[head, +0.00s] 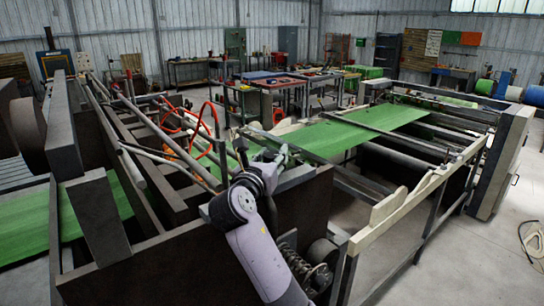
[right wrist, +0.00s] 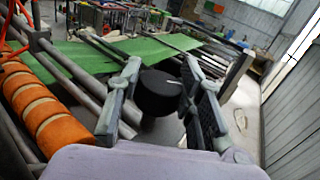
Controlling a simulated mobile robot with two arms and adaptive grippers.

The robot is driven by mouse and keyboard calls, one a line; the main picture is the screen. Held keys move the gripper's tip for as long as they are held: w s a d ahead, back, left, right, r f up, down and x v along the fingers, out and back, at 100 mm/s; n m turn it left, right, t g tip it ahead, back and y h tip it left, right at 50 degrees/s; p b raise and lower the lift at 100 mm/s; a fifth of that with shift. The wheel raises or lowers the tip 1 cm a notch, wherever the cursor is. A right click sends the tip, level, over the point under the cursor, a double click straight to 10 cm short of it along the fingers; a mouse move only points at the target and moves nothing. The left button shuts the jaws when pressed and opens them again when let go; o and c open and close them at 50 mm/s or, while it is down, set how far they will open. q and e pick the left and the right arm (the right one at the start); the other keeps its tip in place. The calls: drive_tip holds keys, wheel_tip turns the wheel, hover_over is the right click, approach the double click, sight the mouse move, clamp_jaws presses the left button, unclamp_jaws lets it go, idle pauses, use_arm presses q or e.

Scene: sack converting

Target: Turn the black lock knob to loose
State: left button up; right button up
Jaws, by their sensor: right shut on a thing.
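The black lock knob (right wrist: 160,92) is a dark round cylinder between the two fingers of my right gripper (right wrist: 162,72) in the right wrist view. A small pale mark shows near its upper right edge. The fingers stand on either side of the knob and are shut on it. In the head view my right gripper (head: 281,158) is at the machine's near frame, right of the orange hoses. The knob cannot be made out there, hidden by the gripper and wrist. My left gripper is not in view.
Green sack web (head: 345,135) runs across the machine behind the gripper. A coil spring (head: 287,243) is below my right wrist. Open floor (head: 480,260) lies at the right.

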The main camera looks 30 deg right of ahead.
drive_tip(key=c, duration=0.4)
drive_tip(key=shift+t, duration=0.3)
